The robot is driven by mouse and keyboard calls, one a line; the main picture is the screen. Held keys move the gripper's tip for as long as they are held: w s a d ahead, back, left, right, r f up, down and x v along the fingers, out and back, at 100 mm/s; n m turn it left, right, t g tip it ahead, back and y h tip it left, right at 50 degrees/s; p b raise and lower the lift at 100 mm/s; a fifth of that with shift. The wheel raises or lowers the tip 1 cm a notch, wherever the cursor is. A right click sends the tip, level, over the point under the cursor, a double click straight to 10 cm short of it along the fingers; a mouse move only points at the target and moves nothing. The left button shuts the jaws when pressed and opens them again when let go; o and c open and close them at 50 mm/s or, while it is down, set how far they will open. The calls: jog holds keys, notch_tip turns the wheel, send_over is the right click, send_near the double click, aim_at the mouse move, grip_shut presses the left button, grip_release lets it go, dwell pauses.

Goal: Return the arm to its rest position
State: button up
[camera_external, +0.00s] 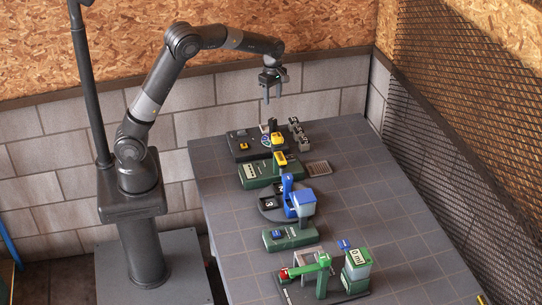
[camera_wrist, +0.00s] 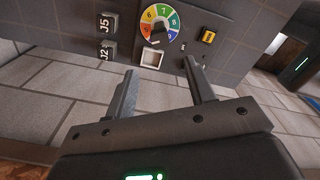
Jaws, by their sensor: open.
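My arm (camera_external: 160,85) rises from its dark base and bends over to the right in the external view. My gripper (camera_external: 272,95) hangs pointing down above the far end of the grey table (camera_external: 400,215). Its two fingers are apart with nothing between them. In the wrist view, my gripper (camera_wrist: 160,82) shows both fingers spread, with a gap between them and the panel beyond.
A dark station with a coloured dial (camera_wrist: 160,22) and a yellow switch (camera_wrist: 208,36) lies beyond the fingers. Small blocks marked J5 (camera_wrist: 107,24) and J2 (camera_wrist: 106,50) stand beside it. Green and blue devices (camera_external: 305,205) line the table. Mesh fence (camera_external: 450,130) bounds the right.

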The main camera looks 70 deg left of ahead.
jog(key=s+d+r+m+t+h, duration=0.1)
jog(key=s+d+r+m, duration=0.4)
jog(key=s, duration=0.3)
jog(key=s+d+r+m+t, duration=0.2)
jog(key=s+d+r+m, duration=0.2)
jog(key=s+r+m, duration=0.25)
jog(key=s+d+m+t+y, duration=0.1)
jog(key=s+d+m, duration=0.4)
jog(key=s+m, duration=0.7)
jog(key=s+t, duration=0.1)
jog(key=s, duration=0.4)
jog(key=shift+d+t, duration=0.3)
jog(key=shift+d, duration=0.1)
jog(key=shift+f+m, duration=0.1)
jog(key=shift+m, duration=0.15)
